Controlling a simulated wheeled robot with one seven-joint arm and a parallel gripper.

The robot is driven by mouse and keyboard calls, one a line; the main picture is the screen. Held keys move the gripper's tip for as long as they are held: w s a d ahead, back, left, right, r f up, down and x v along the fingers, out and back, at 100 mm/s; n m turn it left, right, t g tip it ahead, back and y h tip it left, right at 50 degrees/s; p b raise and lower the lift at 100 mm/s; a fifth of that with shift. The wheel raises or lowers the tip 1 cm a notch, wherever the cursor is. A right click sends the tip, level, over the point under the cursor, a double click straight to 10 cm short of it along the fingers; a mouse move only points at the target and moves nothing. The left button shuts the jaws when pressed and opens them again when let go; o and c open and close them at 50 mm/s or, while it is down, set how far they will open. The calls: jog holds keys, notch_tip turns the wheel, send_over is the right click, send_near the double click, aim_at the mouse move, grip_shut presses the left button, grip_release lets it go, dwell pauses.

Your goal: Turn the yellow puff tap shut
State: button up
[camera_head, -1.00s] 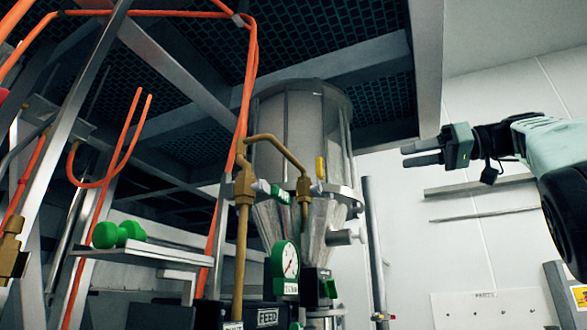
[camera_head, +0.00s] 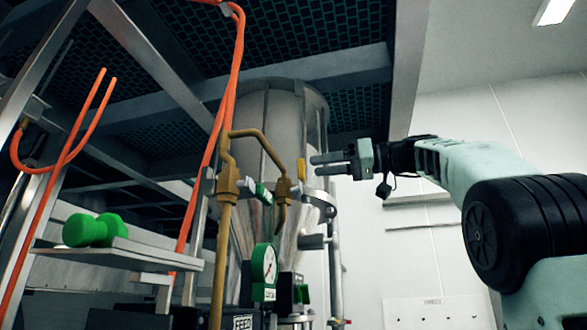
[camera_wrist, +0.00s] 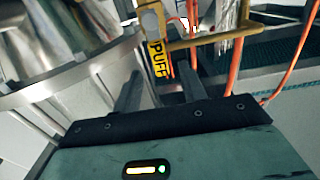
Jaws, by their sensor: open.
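The yellow puff tap (camera_head: 301,169) is a small upright yellow handle at the right end of the brass pipe, in front of the hopper. In the wrist view its yellow lever (camera_wrist: 158,58) carries the word PUFF and stands just beyond my fingertips, roughly between them. My gripper (camera_head: 313,165) comes in from the right with its fingers pointing left, close to the tap. I cannot tell whether a finger touches the lever.
The brass pipe (camera_head: 224,185) and orange hoses (camera_head: 228,95) stand left of the tap. The steel hopper (camera_head: 268,120) is close behind it. A shelf (camera_head: 120,257) holds a green dumbbell-shaped object (camera_head: 92,230).

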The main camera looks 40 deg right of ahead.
aim_at(305, 168)
jog(key=p+x, duration=0.1)
jog(key=x, duration=0.6)
jog(key=shift+w+a, duration=0.1)
jog(key=shift+w, duration=0.05)
grip_shut()
